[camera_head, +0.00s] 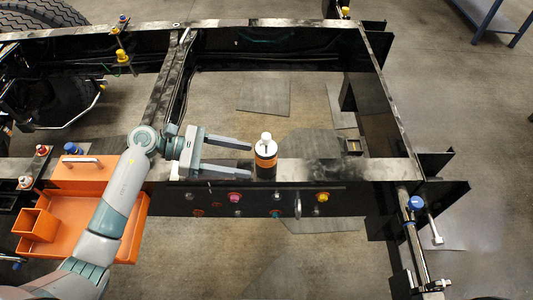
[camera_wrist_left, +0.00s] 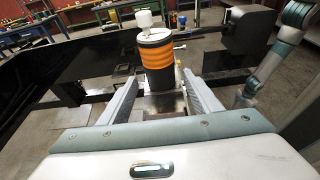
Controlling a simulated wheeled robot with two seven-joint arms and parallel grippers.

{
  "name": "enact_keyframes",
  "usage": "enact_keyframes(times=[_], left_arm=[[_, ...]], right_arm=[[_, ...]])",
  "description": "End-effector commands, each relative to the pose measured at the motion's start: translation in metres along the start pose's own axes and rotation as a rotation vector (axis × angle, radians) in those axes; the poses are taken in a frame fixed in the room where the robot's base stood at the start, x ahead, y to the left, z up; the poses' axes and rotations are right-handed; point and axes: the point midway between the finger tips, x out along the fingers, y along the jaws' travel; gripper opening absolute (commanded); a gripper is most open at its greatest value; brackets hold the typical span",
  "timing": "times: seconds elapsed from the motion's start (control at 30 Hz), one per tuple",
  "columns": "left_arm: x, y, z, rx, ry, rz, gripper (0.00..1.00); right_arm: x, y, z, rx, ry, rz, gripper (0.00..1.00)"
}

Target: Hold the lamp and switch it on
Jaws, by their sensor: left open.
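The lamp (camera_head: 265,158) is a small upright cylinder, black with an orange band and a white top. It stands on the front beam of the black chassis frame. My left gripper (camera_head: 250,159) is open, with its two fingers pointing right toward the lamp. In the left wrist view the lamp (camera_wrist_left: 155,58) stands ahead, between the lines of the two open fingers (camera_wrist_left: 155,90). The fingers do not appear to touch it. My right gripper does not show in the head view. An arm link of mine shows at the right of the left wrist view.
The chassis front beam (camera_head: 340,170) has several coloured knobs on its front face. An orange tray (camera_head: 70,215) with a small box sits at the left under my left arm. A rod with a blue cap (camera_head: 415,203) stands at the right. The frame's middle is open down to the floor.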

Motion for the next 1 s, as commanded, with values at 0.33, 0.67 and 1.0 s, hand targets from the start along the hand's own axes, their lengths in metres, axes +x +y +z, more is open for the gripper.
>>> enact_keyframes(times=[0.33,0.67,1.0], left_arm=[[0.043,0.000,-0.003,0.003,0.000,-0.001,0.58],[0.062,0.000,-0.001,0.001,0.000,0.000,0.58],[0.063,0.000,0.000,0.001,0.000,0.001,0.53]], right_arm=[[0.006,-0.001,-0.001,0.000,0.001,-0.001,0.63],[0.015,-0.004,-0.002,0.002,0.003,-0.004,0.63],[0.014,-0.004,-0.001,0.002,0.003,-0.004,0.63]])
